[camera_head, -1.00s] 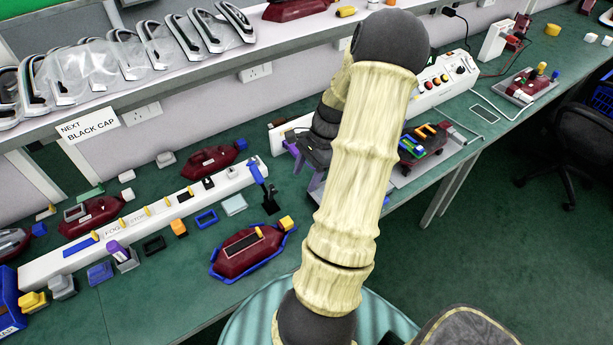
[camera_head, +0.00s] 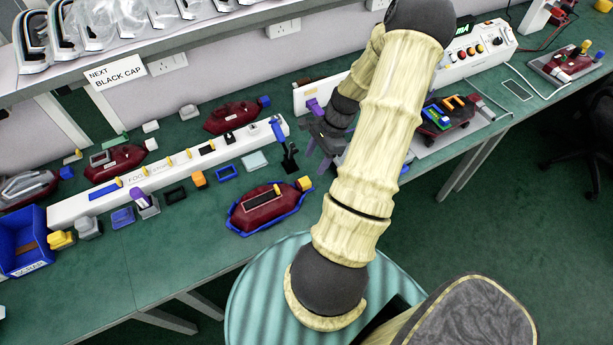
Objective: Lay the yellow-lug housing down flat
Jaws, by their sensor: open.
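A dark red housing with a yellow block at its right end (camera_head: 262,210) sits within a blue rim on the green bench, front centre. It looks like the yellow-lug housing and appears to lie low, though I cannot tell whether it is fully flat. A dark strip shows on its top. My gripper (camera_head: 322,138), dark with purple parts, is open above the bench, behind and to the right of this housing and apart from it. My pale arm hides part of the gripper and the bench behind it.
A long white strip (camera_head: 70,208) with small parts runs behind the housing. Other red housings (camera_head: 232,117) lie beyond it. A blue bin (camera_head: 22,240) stands at left. A fixture with coloured parts (camera_head: 445,114) is right of my arm. Bench front left of the housing is clear.

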